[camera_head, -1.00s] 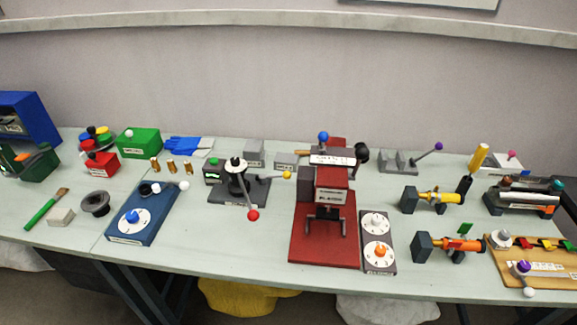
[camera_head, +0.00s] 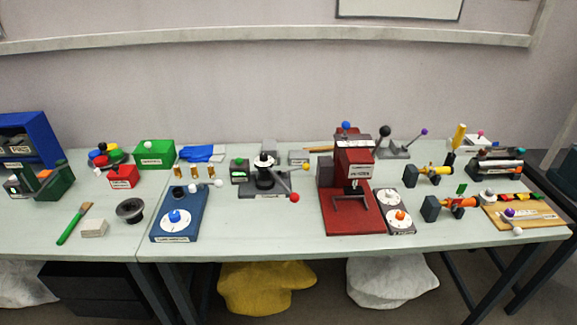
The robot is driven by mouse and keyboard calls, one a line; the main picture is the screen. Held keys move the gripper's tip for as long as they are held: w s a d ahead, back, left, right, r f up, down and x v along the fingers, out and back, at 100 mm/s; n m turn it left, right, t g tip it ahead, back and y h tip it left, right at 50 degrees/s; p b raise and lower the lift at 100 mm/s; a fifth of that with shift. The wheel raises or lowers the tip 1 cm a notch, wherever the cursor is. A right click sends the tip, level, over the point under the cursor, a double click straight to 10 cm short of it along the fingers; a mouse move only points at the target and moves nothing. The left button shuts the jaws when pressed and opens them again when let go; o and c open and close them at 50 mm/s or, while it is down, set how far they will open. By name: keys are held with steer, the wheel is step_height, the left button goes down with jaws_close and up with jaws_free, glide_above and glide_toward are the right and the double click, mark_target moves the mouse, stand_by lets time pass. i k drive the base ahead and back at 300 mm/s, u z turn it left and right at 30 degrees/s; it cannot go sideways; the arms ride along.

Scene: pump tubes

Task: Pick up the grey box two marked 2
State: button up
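Two small grey boxes stand at the back of the table in the head view, near the wall. One grey box (camera_head: 269,146) stands behind the black lever device and is partly hidden by it. The other grey box (camera_head: 298,157) is lower, just to its right, and carries a pale label. The marks are too small to read, so I cannot tell which box is marked 2. My gripper is not in view.
The black lever device (camera_head: 265,177) with a red-ended handle stands in front of the boxes. A red press (camera_head: 350,218) stands to their right, and a blue dial unit (camera_head: 180,215) is front left. Bare tabletop (camera_head: 270,228) lies in front of the lever device.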

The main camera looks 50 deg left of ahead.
mark_target(297, 157)
steer(key=z, duration=0.4)
steer(key=k, duration=0.35)
steer(key=u, duration=2.05)
steer(key=i, duration=0.95)
steer(key=u, duration=0.15)
steer(key=k, duration=0.3)
